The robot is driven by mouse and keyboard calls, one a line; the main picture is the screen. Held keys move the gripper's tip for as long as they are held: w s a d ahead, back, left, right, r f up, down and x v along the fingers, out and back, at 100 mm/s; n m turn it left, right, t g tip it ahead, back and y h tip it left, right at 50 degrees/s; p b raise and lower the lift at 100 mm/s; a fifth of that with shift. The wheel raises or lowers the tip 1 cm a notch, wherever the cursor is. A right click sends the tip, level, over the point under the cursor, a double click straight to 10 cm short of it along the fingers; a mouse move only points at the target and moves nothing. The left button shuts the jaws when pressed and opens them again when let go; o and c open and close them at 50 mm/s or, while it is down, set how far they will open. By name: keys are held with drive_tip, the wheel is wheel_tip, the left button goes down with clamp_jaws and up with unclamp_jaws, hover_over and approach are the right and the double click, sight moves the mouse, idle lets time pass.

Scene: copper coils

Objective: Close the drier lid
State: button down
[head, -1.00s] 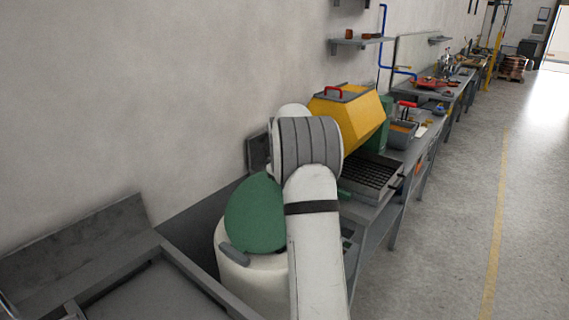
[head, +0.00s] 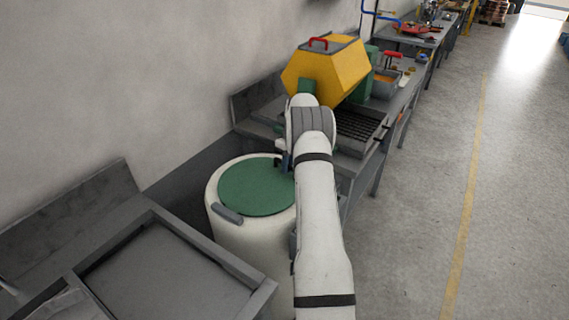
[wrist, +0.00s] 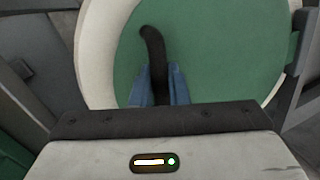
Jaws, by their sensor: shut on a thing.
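The drier (head: 247,243) is a white drum beside the grey benches. Its round green lid (head: 255,188) lies level across the top of the drum, with no clear gap visible in the head view. In the wrist view the green lid (wrist: 235,60) fills the middle, with the white drum rim (wrist: 92,50) around it. My gripper (wrist: 160,72) has its blue fingers shut on the dark curved lid handle (wrist: 152,40). In the head view my gripper (head: 284,160) is at the right far edge of the lid, partly hidden by my arm.
A grey bench with a recessed tray (head: 165,275) stands at the near left. A yellow hooded machine (head: 325,68) with a dark grate (head: 358,125) stands beyond the drier. The wall is close on the left; open floor (head: 430,200) lies to the right.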

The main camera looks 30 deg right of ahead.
drive_tip(key=shift+s+f, duration=0.1)
drive_tip(key=shift+f, duration=0.25)
drive_tip(key=c, duration=1.8)
unclamp_jaws()
drive_tip(key=shift+o, duration=0.2)
